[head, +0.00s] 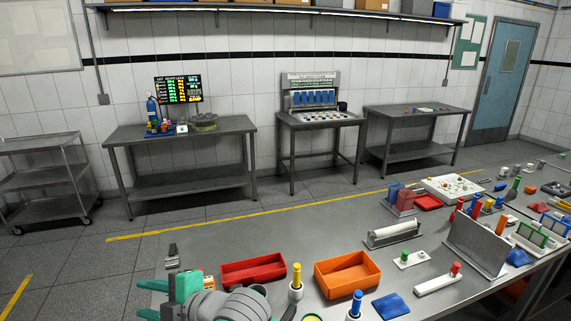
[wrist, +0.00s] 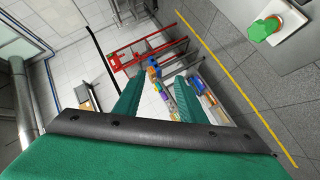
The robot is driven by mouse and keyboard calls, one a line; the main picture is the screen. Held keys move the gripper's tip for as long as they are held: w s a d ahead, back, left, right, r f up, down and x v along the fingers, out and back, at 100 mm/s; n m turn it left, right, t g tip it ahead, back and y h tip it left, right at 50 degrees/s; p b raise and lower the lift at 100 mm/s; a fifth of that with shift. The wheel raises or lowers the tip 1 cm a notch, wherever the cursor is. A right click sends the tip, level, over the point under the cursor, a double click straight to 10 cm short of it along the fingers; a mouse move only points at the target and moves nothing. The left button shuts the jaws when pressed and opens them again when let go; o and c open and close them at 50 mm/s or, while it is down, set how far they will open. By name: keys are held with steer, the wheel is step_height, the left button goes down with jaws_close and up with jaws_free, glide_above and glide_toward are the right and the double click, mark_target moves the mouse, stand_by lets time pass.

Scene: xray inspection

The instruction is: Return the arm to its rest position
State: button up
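My gripper (wrist: 158,84) shows in the wrist view as two green fingers. They stand apart with nothing between them, and distant floor and coloured items show through the gap. In the head view, my arm with its grey and green parts is at the bottom left, over the near edge of the grey table (head: 215,255). The fingertips are hard to make out there.
A red tray (head: 253,271) and an orange tray (head: 347,274) lie near my arm. Coloured-top bottles, a blue pad (head: 390,306) and a white roller (head: 392,232) are to the right. A green-topped item (wrist: 264,29) shows in the wrist view.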

steer(key=w+d+f+m+t+h, duration=0.1)
steer(key=d+f+m+t, duration=0.1)
steer(key=d+m+t, duration=0.5)
steer(key=d+f+m+t+h, duration=0.15)
steer(key=m+t, duration=0.35)
steer(key=m, duration=0.6)
steer(key=s+d+f+m+h, duration=0.3)
steer(key=s+d+f+m, duration=0.1)
steer(key=f, duration=0.3)
steer(key=s+d+f+m+h, duration=0.3)
steer(key=s+d+f+h, duration=0.1)
steer(key=s+f, duration=0.15)
steer(key=s+d+f+h, duration=0.1)
steer(key=s+d+f, duration=0.2)
steer(key=s, duration=0.5)
steer(key=s+d+f+g+h, duration=0.1)
steer(key=s+d+f, duration=0.2)
steer(key=s+d, duration=0.2)
steer(key=s+d+f+g+h, duration=0.1)
steer(key=s+d, duration=0.3)
steer(key=s, duration=0.6)
steer(key=shift+s+f, duration=0.4)
steer(key=shift+f, duration=0.5)
